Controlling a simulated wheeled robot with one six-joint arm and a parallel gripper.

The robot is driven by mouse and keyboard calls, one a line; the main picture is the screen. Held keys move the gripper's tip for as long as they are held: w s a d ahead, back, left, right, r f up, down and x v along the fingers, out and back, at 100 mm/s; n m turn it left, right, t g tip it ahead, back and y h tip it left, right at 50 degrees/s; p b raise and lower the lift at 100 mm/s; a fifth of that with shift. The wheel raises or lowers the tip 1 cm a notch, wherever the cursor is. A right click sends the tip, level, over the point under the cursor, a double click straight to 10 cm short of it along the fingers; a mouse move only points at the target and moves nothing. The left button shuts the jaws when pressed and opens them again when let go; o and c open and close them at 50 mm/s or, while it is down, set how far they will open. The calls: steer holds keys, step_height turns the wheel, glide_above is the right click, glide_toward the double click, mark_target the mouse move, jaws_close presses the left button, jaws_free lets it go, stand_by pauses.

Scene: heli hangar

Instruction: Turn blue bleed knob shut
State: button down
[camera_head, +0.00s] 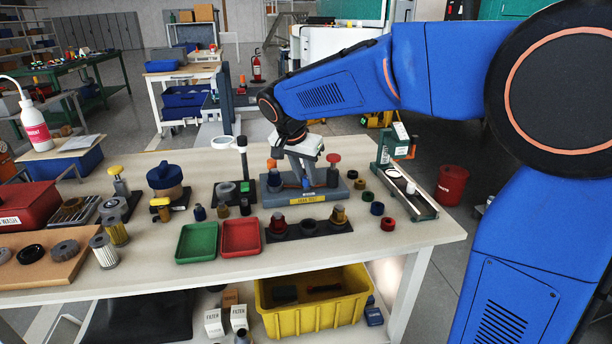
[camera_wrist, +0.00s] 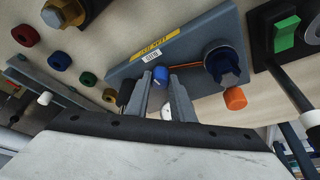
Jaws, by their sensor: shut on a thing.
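The blue bleed knob (camera_wrist: 160,74) sits on the grey-blue leak test block (camera_wrist: 205,38), just below its yellow label in the wrist view. My gripper (camera_wrist: 163,84) reaches in over the block, with its two fingers on either side of the blue knob and shut on it. The block (camera_head: 283,200) also shows in the head view on the workbench, with my gripper (camera_head: 304,172) pointing down above its middle. In the head view the knob is small and mostly hidden by my gripper. A white gauge face shows partly between the fingers in the wrist view.
A green stand (camera_head: 405,185) is to the right. Red (camera_head: 240,250) and green (camera_head: 196,256) trays lie in front left. Several coloured rings lie to the right.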

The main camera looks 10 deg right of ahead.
steer(key=shift+m, duration=0.5)
steer(key=c, duration=1.8)
jaws_free()
steer(key=shift+h, duration=0.3)
steer(key=v, duration=1.7)
steer(key=shift+w+r, duration=0.15)
steer(key=shift+r, duration=0.1)
